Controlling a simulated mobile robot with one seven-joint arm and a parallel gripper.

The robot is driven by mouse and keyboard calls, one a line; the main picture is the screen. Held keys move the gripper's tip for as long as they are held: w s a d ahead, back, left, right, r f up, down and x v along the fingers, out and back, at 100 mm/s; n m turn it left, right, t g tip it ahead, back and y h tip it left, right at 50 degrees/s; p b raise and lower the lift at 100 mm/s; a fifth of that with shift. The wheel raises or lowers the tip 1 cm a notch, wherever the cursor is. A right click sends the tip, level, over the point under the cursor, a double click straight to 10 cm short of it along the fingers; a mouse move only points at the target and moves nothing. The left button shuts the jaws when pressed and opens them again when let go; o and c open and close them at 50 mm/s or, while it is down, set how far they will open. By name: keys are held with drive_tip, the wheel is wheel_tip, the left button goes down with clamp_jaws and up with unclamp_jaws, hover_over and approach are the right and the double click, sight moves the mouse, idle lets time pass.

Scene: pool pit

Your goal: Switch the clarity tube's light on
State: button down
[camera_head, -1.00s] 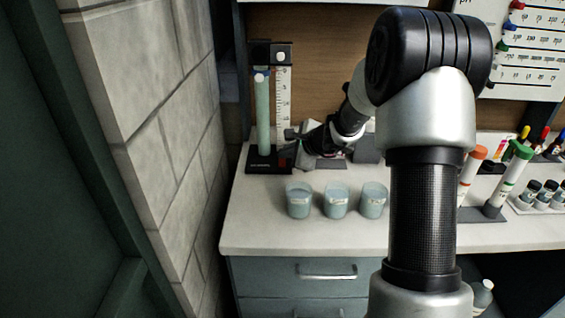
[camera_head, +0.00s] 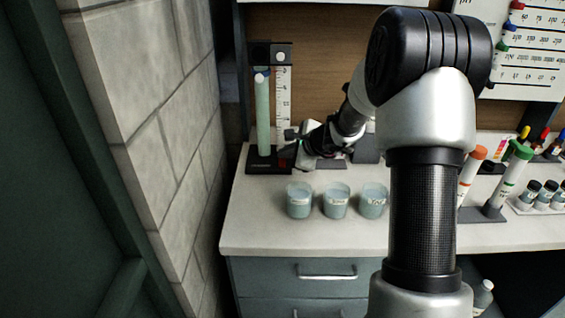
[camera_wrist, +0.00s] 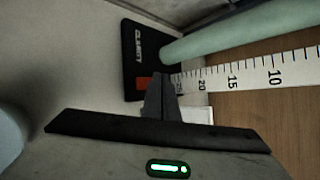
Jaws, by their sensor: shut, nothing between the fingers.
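The clarity tube (camera_head: 262,118) is a tall pale green cylinder standing upright on a black base (camera_head: 262,165) at the back left of the counter. In the wrist view the tube (camera_wrist: 240,30) runs across the top right, beside a white ruler strip (camera_wrist: 255,78). The black base (camera_wrist: 133,50) there reads "CLARITY" and carries an orange-red switch (camera_wrist: 146,83). My gripper (camera_wrist: 160,78) is shut and empty, its tips right at the switch and partly covering it. I cannot tell whether they touch. The head view shows my gripper (camera_head: 287,146) low at the base's right side.
Three cups of bluish liquid (camera_head: 336,201) stand on the counter in front of my gripper. A stone wall (camera_head: 165,120) rises close on the left. Capped tubes (camera_head: 510,178) and small bottles (camera_head: 540,194) stand at the right. The counter's front left (camera_head: 255,228) is clear.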

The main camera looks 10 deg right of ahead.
sight(286, 168)
drive_tip(key=shift+f, duration=0.15)
idle(0.3)
drive_tip(key=shift+f+b, duration=0.3)
drive_tip(key=shift+b, duration=0.3)
drive_tip(key=shift+f, duration=0.2)
idle(0.4)
drive_tip(key=shift+r, duration=0.55)
drive_tip(key=shift+r, duration=0.1)
drive_tip(key=shift+s+a+r+p, duration=0.1)
drive_tip(key=shift+s+r+p, duration=0.1)
drive_tip(key=shift+r+p, duration=0.8)
drive_tip(key=shift+s+r+p, duration=0.2)
drive_tip(key=shift+r+p, duration=0.4)
drive_tip(key=shift+r, duration=0.8)
